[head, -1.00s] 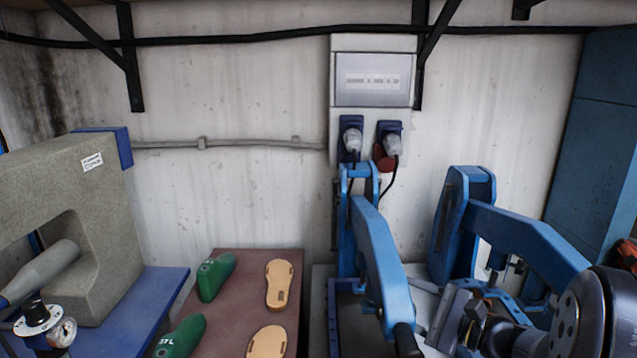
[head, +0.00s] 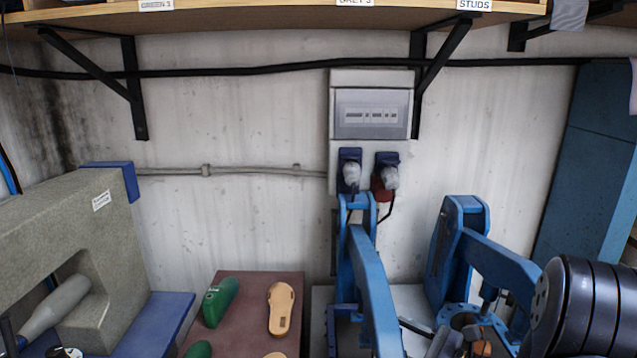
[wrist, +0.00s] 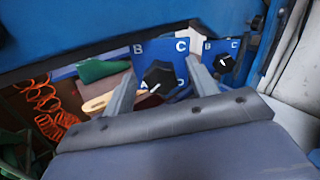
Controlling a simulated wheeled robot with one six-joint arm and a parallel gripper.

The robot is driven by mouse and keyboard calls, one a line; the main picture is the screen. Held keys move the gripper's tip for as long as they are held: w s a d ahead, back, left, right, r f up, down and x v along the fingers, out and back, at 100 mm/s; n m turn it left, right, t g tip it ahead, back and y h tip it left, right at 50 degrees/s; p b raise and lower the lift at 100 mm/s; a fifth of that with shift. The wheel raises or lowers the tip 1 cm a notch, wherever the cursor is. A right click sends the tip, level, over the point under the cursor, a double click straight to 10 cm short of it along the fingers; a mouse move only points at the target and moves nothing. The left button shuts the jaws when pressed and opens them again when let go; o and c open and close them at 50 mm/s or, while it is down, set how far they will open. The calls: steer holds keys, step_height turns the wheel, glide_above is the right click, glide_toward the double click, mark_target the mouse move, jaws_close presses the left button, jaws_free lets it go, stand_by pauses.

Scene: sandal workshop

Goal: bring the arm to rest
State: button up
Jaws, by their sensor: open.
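My gripper (wrist: 158,88) shows in the wrist view with its two grey fingers apart and nothing between them. Behind the fingers are a blue panel marked with letters and a black knob (wrist: 160,76). In the head view part of my arm shows at the lower right, in front of the blue lever machine (head: 460,250). The fingers are not clear in the head view.
A brown table (head: 250,310) bears green shoe lasts (head: 220,300) and tan soles (head: 281,308). A grey-green machine (head: 80,240) stands at the left. A wooden shelf (head: 270,14) runs along the top. Orange coiled hose (wrist: 45,100) hangs at the left in the wrist view.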

steer(key=shift+r+m+p, duration=0.15)
steer(key=shift+m+p, duration=0.95)
steer(key=shift+p, duration=0.3)
steer(key=shift+f, duration=0.2)
